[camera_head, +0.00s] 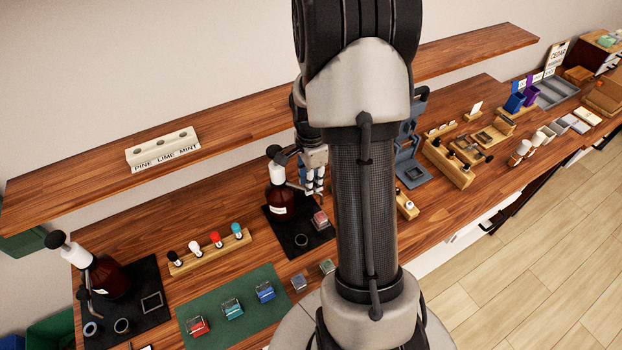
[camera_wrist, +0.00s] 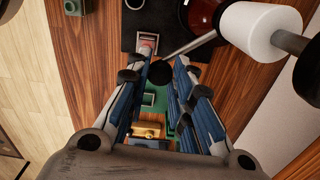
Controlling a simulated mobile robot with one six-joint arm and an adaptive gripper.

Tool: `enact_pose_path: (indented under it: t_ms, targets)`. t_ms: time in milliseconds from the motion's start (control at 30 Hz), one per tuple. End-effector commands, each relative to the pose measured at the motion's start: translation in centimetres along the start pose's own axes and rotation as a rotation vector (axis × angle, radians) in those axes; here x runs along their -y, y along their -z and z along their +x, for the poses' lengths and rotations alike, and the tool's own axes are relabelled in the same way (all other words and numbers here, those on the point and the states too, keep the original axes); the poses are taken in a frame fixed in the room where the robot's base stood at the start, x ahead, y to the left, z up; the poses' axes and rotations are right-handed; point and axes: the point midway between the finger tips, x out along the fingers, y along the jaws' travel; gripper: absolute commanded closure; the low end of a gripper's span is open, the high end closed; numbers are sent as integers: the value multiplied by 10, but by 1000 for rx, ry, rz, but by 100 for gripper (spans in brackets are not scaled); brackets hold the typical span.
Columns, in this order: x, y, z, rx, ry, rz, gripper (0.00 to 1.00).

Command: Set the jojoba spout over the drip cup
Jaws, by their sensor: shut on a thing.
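A brown pump bottle (camera_head: 283,198) with a white collar and black knob stands on a black mat (camera_head: 277,234) mid-counter. Its label is too small to read, so I cannot tell whether it is jojoba. In the wrist view its thin metal spout (camera_wrist: 195,45) runs from the white collar (camera_wrist: 262,25) to a black ball (camera_wrist: 160,73) at its end. My gripper (camera_head: 314,190) is at the spout's end, with its fingers (camera_wrist: 162,85) shut on the ball. A square cup with a reddish inside (camera_head: 320,219) sits on the mat near the gripper; it also shows in the wrist view (camera_wrist: 147,42).
A dark round ring (camera_head: 301,240) lies on the same mat. A second pump bottle (camera_head: 108,278) stands on another black mat at the left. A green mat (camera_head: 238,310) holds several coloured cups. A wooden rack (camera_head: 210,250) holds several small droppers. A shelf (camera_head: 225,132) runs above the counter.

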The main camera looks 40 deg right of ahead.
Motion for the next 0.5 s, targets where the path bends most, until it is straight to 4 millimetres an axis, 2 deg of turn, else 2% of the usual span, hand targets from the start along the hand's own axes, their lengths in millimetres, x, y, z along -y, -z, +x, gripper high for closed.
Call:
enact_pose_path:
  t_ms: [500]
  targets:
    - [-2, -2, 0, 0, 0, 29, 100]
